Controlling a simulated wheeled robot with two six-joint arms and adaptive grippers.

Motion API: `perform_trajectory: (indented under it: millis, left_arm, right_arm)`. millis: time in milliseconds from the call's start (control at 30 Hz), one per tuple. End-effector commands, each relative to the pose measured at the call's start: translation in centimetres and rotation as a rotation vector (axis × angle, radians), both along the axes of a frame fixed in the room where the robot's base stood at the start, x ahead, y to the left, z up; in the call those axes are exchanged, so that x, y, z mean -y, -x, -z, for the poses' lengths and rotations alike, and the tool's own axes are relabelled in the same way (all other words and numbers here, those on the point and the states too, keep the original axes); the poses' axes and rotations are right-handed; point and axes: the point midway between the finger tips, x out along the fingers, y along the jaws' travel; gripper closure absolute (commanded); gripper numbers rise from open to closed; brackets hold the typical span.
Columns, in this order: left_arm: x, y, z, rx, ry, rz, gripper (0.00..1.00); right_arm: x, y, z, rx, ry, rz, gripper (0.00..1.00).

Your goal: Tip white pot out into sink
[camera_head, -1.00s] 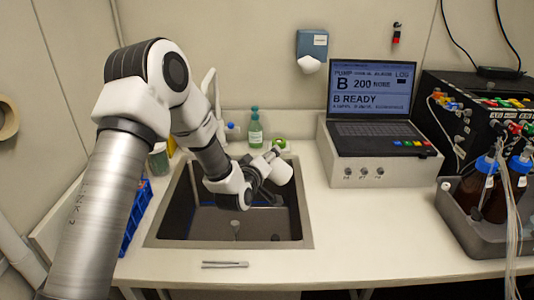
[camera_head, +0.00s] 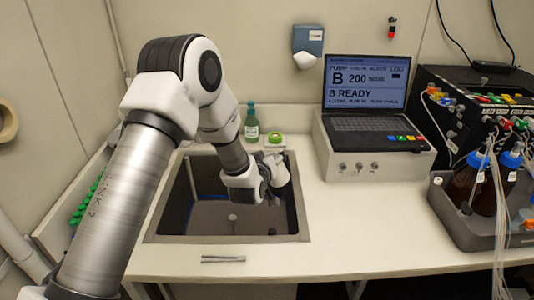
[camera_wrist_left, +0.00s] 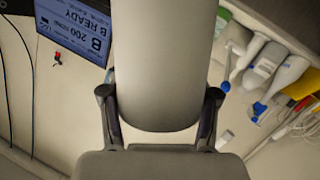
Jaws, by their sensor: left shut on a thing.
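The white pot (camera_head: 279,170) is in my left gripper (camera_head: 268,190), over the right part of the sink (camera_head: 160,237). In the left wrist view the pot (camera_wrist_left: 165,60) is a large smooth pale cylinder, and the two fingers of my left gripper (camera_wrist_left: 160,108) close on its sides. The laptop shows upside down in that view, so the wrist is turned well over. The pot's mouth and any contents are hidden. My right gripper is not in view.
A green bottle (camera_head: 251,124) and a green roll (camera_head: 275,138) stand behind the sink. A laptop (camera_head: 368,95) sits on a pale box to the right. Tweezers (camera_head: 223,259) lie in front of the sink. Brown bottles (camera_head: 466,185) stand in a grey tray at far right.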

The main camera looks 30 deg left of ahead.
Motion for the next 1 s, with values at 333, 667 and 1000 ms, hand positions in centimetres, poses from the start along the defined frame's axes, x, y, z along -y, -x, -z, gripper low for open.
perform_trajectory:
  millis: [333,667,1000]
  left_arm:
    - [1.1,-0.7,2.2,-0.044,-0.071,0.000,0.66]
    - [2.2,-1.4,3.7,-0.118,-0.196,0.000,0.66]
    - [2.4,-1.4,4.5,-0.222,-0.364,0.001,0.66]
  right_arm:
    - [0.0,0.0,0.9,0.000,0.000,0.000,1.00]
    - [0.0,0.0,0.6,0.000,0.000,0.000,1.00]
    - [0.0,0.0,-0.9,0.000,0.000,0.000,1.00]
